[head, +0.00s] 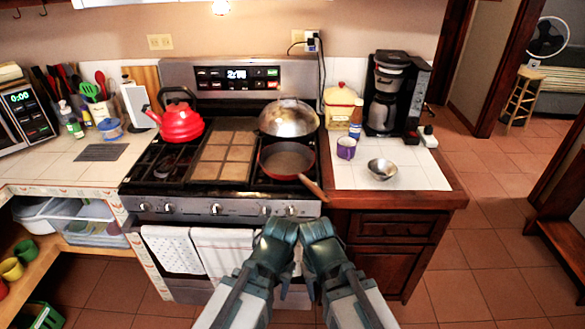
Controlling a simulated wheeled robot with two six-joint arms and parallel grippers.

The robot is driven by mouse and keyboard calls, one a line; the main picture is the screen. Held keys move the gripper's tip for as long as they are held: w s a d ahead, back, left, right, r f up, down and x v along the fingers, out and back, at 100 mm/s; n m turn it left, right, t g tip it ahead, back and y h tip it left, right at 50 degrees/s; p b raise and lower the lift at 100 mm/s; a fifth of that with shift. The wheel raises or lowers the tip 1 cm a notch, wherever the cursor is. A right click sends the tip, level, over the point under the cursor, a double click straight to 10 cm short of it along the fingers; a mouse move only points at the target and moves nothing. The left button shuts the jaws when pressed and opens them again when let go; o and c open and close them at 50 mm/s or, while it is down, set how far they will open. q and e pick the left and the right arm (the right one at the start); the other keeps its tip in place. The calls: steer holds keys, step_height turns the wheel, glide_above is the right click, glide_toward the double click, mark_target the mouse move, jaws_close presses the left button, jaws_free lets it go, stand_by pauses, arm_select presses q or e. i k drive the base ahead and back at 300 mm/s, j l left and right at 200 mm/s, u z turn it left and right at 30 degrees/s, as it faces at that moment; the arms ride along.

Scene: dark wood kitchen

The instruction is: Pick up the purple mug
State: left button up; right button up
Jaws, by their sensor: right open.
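The small purple mug (346,149) stands upright on the white-tiled counter to the right of the stove. It is just right of the red frying pan and in front of the coffee maker. My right gripper (318,228) is in front of the stove's right end, nearer to me than the mug, well apart from it and empty. My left gripper (281,228) is close beside it on the left, in front of the oven; its fingers are too hard to make out to tell their opening.
A metal bowl (382,169) sits right of the mug. Bare tiles lie in front of the mug.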

mark_target(347, 151)
steer(key=i+l+u, duration=0.55)
steer(key=u, duration=0.15)
steer(key=i+l+u, duration=0.2)
steer(key=l+u, duration=0.15)
steer(key=l, duration=0.15)
